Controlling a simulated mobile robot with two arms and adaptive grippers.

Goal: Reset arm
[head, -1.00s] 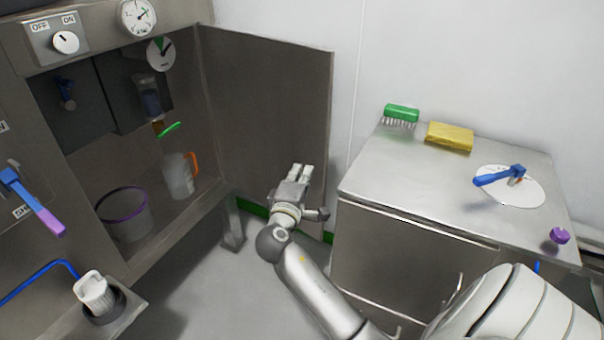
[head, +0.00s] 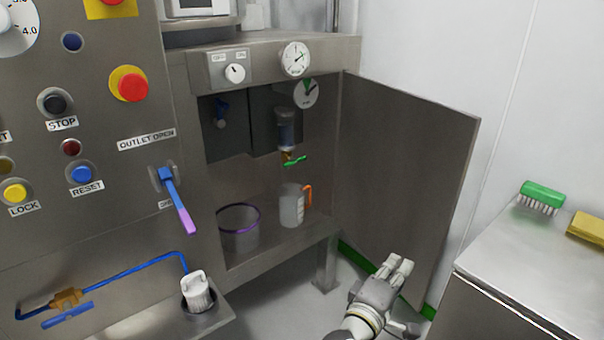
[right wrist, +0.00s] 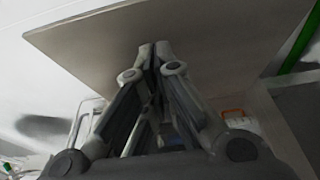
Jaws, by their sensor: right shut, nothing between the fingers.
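My right gripper (head: 398,266) is in the lower right of the head view, in front of the open cabinet door (head: 410,170). It is shut and empty. The right wrist view shows its fingers (right wrist: 155,55) together, with a flat grey panel behind them. Whether it touches the panel I cannot tell. My left gripper is in no view now.
The open cabinet holds a jug with an orange handle (head: 291,205) and a purple-rimmed bucket (head: 239,228). A control panel with buttons and an outlet lever (head: 176,200) stands left. A steel worktop (head: 510,255) with a green brush (head: 541,197) and yellow sponge (head: 590,227) is right.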

